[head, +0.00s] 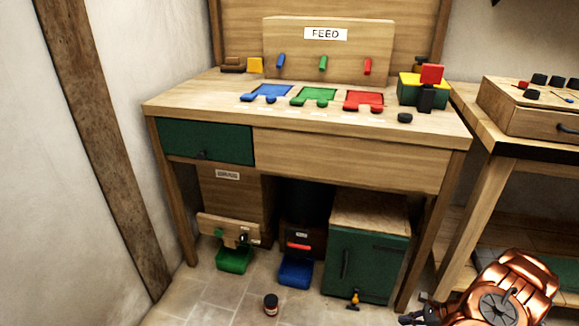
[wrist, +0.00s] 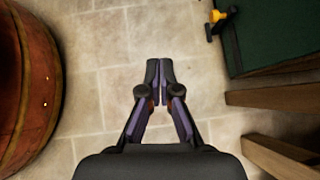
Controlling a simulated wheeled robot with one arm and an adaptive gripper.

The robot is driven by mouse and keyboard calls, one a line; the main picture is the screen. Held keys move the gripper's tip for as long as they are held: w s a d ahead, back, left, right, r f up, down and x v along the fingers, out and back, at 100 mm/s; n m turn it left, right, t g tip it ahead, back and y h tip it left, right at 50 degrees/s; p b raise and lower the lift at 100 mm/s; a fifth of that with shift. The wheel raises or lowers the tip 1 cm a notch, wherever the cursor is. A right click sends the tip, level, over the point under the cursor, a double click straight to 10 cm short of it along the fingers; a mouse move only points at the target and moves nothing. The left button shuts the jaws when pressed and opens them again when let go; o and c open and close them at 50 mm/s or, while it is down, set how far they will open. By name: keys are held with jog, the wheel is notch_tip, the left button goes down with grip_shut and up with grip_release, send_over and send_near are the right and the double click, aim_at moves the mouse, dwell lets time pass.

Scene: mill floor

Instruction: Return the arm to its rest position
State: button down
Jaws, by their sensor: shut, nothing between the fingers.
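My gripper (wrist: 159,72) points down over bare tiled floor in the wrist view. Its two fingertips meet with nothing between them. In the head view my copper-coloured arm (head: 505,292) is at the lower right, in front of the bench, with the dark gripper partly visible at the bottom edge. The gripper touches nothing that I can see.
A wooden bench (head: 345,160) with a FEED board stands ahead. Under it are a green cabinet (head: 362,262), a blue bin (head: 295,273) and a green bin (head: 233,260). A small jar (head: 271,304) stands on the floor. A reddish barrel-like object (wrist: 25,90) and wooden legs (wrist: 285,97) flank the gripper.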

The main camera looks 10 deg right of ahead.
jog(key=w+a+r+n+g+p, duration=0.15)
jog(key=a+r+n+p, duration=0.35)
jog(key=r, duration=0.8)
jog(key=w+a+r+n+g+p, duration=0.1)
jog(key=w+a+r+n+p, duration=0.15)
jog(key=a+r, duration=0.7)
jog(key=s+a+r+n+g+p, duration=0.1)
jog(key=s+a+r+n+p, duration=0.2)
jog(key=r, duration=0.8)
jog(key=s+a+r+n+g+p, duration=0.1)
jog(key=a+r+n+g+p, duration=0.15)
jog(key=a+r, duration=0.6)
jog(key=s+a+r+n+g+h+p, duration=0.1)
jog(key=s+a+r+n+h+p, duration=0.15)
jog(key=s+r+p, duration=0.55)
jog(key=s+a+r+n+h+p, duration=0.15)
jog(key=s+r+n, duration=0.3)
jog(key=r, duration=0.75)
jog(key=s+d+r+n+h+p, duration=0.1)
jog(key=s+r+n+h+p, duration=0.2)
jog(key=s+r+p, duration=0.4)
jog(key=shift+s+d+r+t+h, duration=0.4)
jog(key=shift+s+r, duration=1.7)
jog(key=shift+s, duration=2.15)
jog(key=shift+a, duration=0.1)
